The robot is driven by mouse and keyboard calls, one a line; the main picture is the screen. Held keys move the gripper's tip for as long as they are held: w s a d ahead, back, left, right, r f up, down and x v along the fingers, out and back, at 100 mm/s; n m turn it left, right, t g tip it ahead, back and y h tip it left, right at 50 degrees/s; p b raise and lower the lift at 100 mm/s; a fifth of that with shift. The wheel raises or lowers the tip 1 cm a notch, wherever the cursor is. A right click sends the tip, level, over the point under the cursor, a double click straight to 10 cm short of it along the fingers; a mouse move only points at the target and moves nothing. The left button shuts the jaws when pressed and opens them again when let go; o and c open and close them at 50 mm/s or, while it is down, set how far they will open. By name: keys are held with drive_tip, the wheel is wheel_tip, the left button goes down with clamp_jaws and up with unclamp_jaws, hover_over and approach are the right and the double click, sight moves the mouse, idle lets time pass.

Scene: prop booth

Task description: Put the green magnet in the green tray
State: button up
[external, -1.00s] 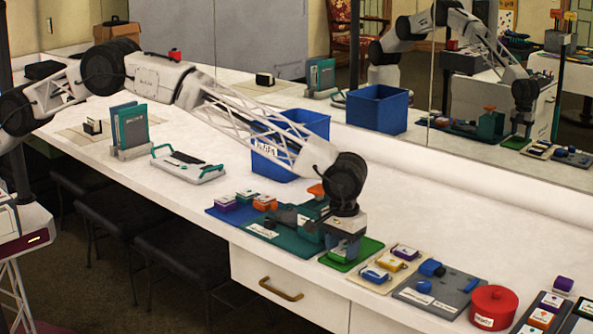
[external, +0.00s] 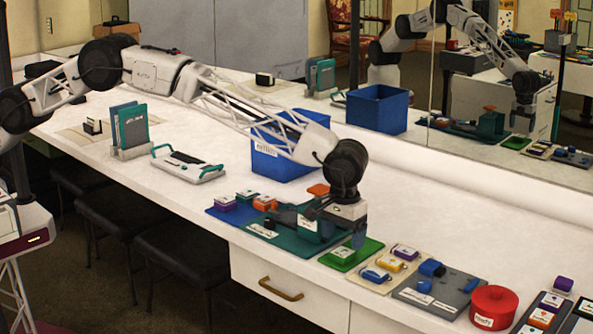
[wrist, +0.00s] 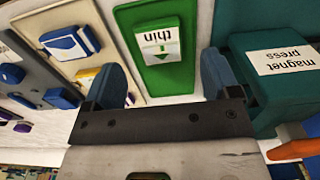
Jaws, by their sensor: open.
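The green tray (external: 366,251) lies near the counter's front edge, between the teal magnet press and a beige mat; it also shows in the wrist view (wrist: 190,84). A white-faced piece marked "thin" with a green arrow (wrist: 158,45) lies in it; its edge looks green, but I cannot tell surely whether it is the green magnet or a printed label. My gripper (external: 346,232) hangs just above the tray. In the wrist view its two blue fingers (wrist: 162,80) are wide apart, with nothing between them.
The magnet press (external: 300,237) stands close to my gripper's left. The beige mat (external: 393,266) with yellow, purple and blue magnets lies to the right, then a grey board (external: 441,295) and a red pot (external: 493,307). A blue bin (external: 285,165) stands behind.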

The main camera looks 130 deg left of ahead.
drive_tip(key=shift+r, duration=2.3)
